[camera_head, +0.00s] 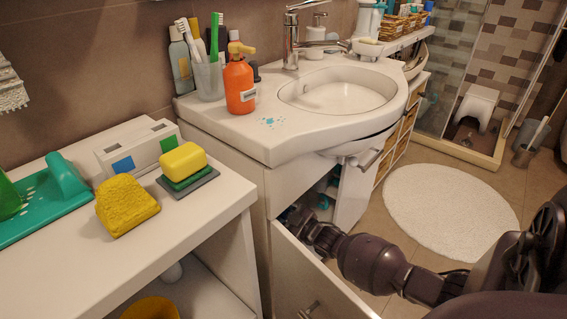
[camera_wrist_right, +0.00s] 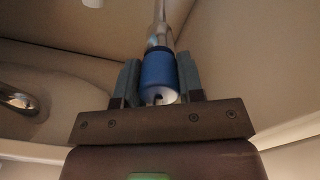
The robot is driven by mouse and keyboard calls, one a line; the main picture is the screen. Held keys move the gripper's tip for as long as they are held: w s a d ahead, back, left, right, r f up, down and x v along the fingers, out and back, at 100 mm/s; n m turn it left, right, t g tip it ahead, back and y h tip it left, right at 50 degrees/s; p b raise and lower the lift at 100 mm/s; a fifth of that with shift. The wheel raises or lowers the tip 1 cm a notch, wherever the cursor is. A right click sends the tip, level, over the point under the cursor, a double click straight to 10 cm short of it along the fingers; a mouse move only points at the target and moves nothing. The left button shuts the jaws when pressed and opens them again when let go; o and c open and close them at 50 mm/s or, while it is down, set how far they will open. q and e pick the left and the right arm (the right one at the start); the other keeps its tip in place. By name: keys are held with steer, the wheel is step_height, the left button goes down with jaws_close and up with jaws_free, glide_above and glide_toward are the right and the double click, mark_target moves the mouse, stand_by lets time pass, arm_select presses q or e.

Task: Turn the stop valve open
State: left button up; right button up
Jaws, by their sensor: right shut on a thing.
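The stop valve shows in the right wrist view as a blue cylindrical handle (camera_wrist_right: 158,72) with a pale end, on a metal pipe (camera_wrist_right: 160,22) behind it. My right gripper (camera_wrist_right: 159,82) has one finger on each side of the blue handle and is shut on it. In the head view my right arm reaches into the open cabinet (camera_head: 265,182) under the sink, and the right gripper (camera_head: 297,218) is at the opening, mostly hidden. The valve cannot be made out in the head view. My left gripper is not in view.
The open cabinet doors (camera_head: 318,278) and (camera_head: 354,190) stand on both sides of my right arm. The white washbasin (camera_head: 340,92) is above it. A white side table (camera_head: 60,270) with sponges stands at left. A round white rug (camera_head: 450,205) lies on the floor.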

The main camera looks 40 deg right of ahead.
steer(key=n, duration=0.4)
steer(key=shift+n, duration=0.3)
steer(key=n, duration=0.3)
steer(key=shift+a+f+n, duration=0.1)
steer(key=shift+f+n, duration=0.1)
steer(key=shift+n, duration=0.1)
steer(key=n, duration=0.2)
steer(key=shift+f+n, duration=0.1)
steer(key=shift+n, duration=0.3)
steer(key=n+b, duration=0.1)
steer(key=n, duration=0.2)
steer(key=shift+s, duration=0.1)
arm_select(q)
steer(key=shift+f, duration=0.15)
arm_select(e)
steer(key=shift+n, duration=0.6)
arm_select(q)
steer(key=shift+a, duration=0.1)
arm_select(e)
steer(key=o, duration=0.9)
